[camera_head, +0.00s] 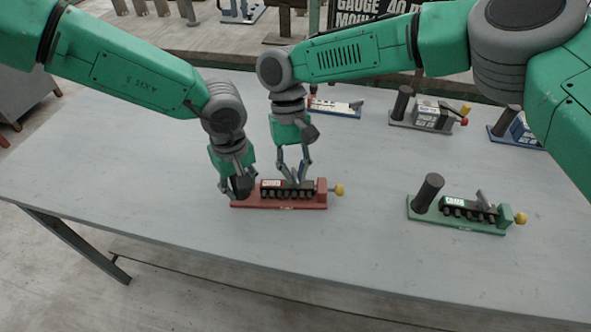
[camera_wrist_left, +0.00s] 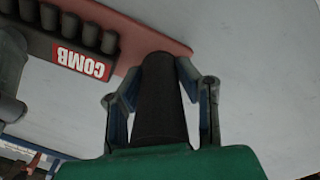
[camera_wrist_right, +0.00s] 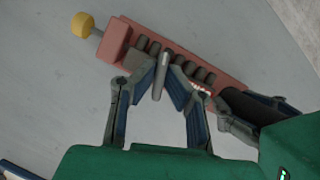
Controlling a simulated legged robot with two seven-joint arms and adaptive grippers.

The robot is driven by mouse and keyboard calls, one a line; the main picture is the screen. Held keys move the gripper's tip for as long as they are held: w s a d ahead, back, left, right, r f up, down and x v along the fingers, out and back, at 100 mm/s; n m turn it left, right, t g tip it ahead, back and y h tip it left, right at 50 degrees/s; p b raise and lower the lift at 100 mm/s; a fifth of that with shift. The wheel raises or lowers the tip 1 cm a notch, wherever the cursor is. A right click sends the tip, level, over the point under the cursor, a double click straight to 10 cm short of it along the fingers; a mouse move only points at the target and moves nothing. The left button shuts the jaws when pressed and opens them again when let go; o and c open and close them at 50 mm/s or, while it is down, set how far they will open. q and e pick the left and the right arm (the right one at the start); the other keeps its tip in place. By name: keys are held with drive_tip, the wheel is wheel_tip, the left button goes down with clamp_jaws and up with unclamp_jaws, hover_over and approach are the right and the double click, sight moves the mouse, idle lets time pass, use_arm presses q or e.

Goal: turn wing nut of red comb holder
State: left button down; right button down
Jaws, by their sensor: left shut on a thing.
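The red comb holder (camera_head: 310,204) lies on the table, with a dark row of slots, a COMB label (camera_wrist_left: 80,60), a dark upright post (camera_wrist_left: 160,100) at its left end and a yellow knob (camera_head: 339,190) at its right end. My left gripper (camera_head: 238,190) is shut on the post, a finger on each side. The grey wing nut (camera_wrist_right: 161,74) stands up over the slots. My right gripper (camera_wrist_right: 163,84) points down with its fingers on either side of the wing nut, open around it. In the head view the right fingers (camera_head: 293,178) mostly hide the nut.
A green holder (camera_head: 456,221) stands to the right, with its own post and yellow knob. A grey holder (camera_head: 420,120) and blue holders (camera_head: 345,108) stand at the back.

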idle(0.3)
drive_tip(key=n+h, duration=0.1)
drive_tip(key=n, duration=0.1)
drive_tip(key=n+t+h, duration=0.1)
drive_tip(key=n, duration=0.2)
drive_tip(key=shift+d+n+t+h, duration=0.1)
drive_tip(key=shift+n+t+h, duration=0.3)
drive_tip(key=shift+n, duration=0.9)
drive_tip(key=shift+w, duration=0.1)
drive_tip(key=c, duration=1.9)
unclamp_jaws()
drive_tip(key=shift+r, duration=0.1)
drive_tip(key=shift+c, duration=0.2)
